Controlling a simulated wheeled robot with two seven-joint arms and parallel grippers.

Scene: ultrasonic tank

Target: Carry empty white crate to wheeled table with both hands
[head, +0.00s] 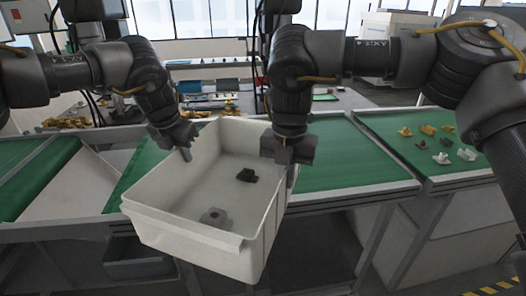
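The white crate (190,236) is in the middle of the head view, tilted, with its front hanging out past the front edge of the green-topped tables. It is not empty: a small black part (247,175) and a grey part (214,216) lie on its floor. My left gripper (186,150) is at the crate's left rim, with a finger showing on the inside. My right gripper (288,153) is at the right rim and looks closed over the wall. The outer fingers of both are hidden by the crate walls and grippers.
A green-topped table (352,160) lies behind and right of the crate. Several yellow, white and dark parts (441,157) lie on the green surface at far right. A grey bin (135,262) stands below left. A bench with parts runs behind.

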